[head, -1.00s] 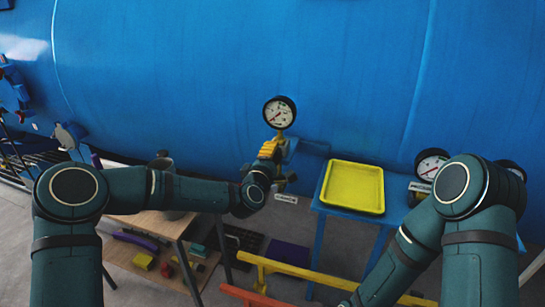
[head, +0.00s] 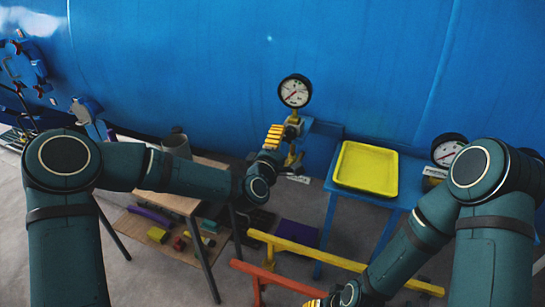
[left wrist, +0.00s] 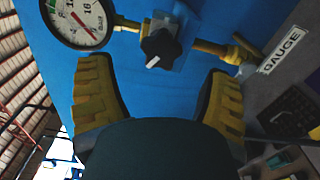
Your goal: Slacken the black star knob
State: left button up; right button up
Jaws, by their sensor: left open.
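The black star knob (left wrist: 160,47) with a white mark shows in the left wrist view, mounted on a brass pipe fitting beside the round pressure gauge (left wrist: 80,18). My left gripper (left wrist: 160,95) is open, its yellow fingers apart below the knob in that picture and not touching it. In the head view the gauge (head: 295,91) stands before the blue vessel, and my left gripper (head: 275,137) is just below and left of it. I cannot make out the knob there. My right gripper (head: 322,301) is partly cut off at the bottom edge; its jaws are unclear.
A yellow tray (head: 366,168) sits on a blue stand to the right. A second gauge (head: 448,151) is beyond it, partly behind my right arm. A yellow rail (head: 310,252) crosses low in front. A wooden table (head: 205,172) stands at left. A GAUGE label (left wrist: 281,50) is near the knob.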

pick_arm(q)
jog(key=v, duration=0.6)
jog(key=shift+s, duration=0.35)
jog(key=shift+a, duration=0.1)
